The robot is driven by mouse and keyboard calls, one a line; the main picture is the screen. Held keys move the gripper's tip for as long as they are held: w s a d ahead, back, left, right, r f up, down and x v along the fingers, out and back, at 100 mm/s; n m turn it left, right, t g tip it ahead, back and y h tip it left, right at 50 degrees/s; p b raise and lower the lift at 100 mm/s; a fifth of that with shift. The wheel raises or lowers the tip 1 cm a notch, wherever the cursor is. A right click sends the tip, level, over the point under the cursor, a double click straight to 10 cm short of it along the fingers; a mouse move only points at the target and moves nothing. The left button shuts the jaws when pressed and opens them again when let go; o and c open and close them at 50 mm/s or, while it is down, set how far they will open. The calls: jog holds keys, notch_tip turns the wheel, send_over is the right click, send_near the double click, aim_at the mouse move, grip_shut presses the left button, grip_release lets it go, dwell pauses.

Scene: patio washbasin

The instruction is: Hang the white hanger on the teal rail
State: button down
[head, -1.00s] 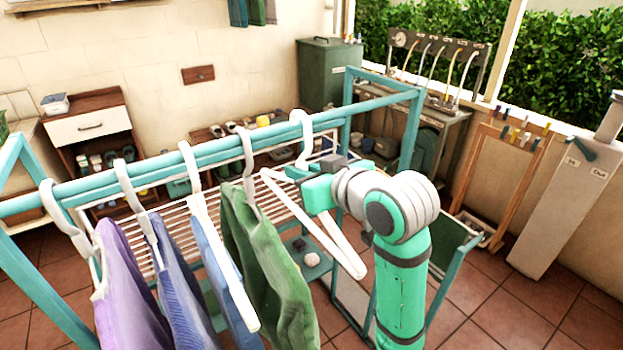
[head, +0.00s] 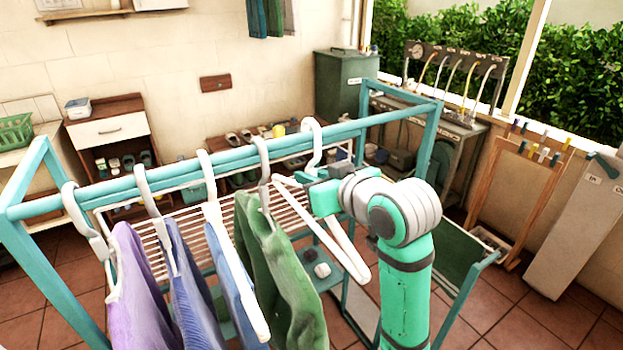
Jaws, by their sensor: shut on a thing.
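The white hanger (head: 343,248) is bare and hangs tilted from my gripper (head: 308,181), which is shut on it just below its hook. The hook rises at the teal rail (head: 385,119) and its curved top stands above the bar. I cannot tell whether the hook rests on the bar or only stands over it. My gripper is below the rail, on its near right side. The fingertips are small and partly hidden behind the hanger and my wrist.
Several hangers with clothes hang on the rail to the left; the green garment (head: 285,270) is closest to the held hanger. The rail to the right is clear up to the teal end frame (head: 430,150). A slatted white rack (head: 185,222) lies behind and below.

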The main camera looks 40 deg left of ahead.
jog(key=shift+w+a, duration=0.35)
jog(key=shift+a, duration=0.5)
jog(key=shift+w+a, duration=0.35)
jog(key=shift+a, duration=0.45)
jog(key=shift+f, duration=1.3)
jog(key=c, duration=1.7)
grip_release()
jog(key=shift+d, duration=0.1)
